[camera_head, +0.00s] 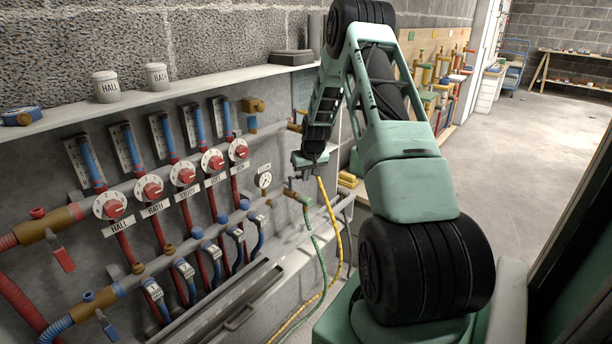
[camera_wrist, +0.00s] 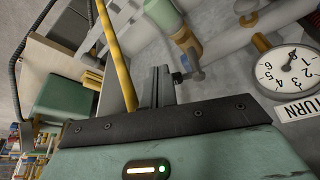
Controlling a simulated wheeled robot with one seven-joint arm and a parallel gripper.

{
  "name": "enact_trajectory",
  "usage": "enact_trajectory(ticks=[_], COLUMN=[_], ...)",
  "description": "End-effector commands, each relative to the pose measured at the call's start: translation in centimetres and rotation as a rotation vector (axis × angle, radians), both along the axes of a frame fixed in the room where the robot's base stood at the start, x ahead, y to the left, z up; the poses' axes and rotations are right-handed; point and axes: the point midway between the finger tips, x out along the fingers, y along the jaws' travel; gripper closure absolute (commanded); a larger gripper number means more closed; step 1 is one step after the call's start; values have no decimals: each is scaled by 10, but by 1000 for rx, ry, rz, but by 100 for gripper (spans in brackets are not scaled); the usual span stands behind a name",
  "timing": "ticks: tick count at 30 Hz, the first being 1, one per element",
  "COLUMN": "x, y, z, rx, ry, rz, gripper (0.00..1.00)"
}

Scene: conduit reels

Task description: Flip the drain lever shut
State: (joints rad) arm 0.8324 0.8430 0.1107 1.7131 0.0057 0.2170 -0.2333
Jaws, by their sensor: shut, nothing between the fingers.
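A brass drain valve (camera_head: 303,197) with a green hose sits on the pipe end right of the round gauge. In the wrist view its brass body (camera_wrist: 187,43) shows near the top centre, with a small grey handle-like part (camera_wrist: 194,70) below it. I cannot tell for sure whether this part is the drain lever, or how the lever is set. My gripper (camera_head: 309,175) is just above the valve in the head view. In the wrist view its fingers (camera_wrist: 157,86) are together and empty, left of the grey part. I cannot tell whether they touch it.
A yellow hose (camera_wrist: 115,55) runs close beside the fingers. The return gauge (camera_head: 264,180) is left of the valve. Several red dial valves (camera_head: 185,176) and blue-handled valves line the wall manifold. A shelf (camera_head: 190,101) runs above. Open floor (camera_head: 500,120) lies right.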

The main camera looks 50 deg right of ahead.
Motion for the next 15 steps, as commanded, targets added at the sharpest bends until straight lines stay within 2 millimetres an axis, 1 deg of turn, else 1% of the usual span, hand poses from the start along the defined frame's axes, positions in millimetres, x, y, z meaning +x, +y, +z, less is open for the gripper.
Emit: enact_trajectory(ticks=[10,15], x=[0,3], y=[0,4], z=[0,0], rx=[0,0], ry=[0,0], rz=[0,0], gripper=[100,100])
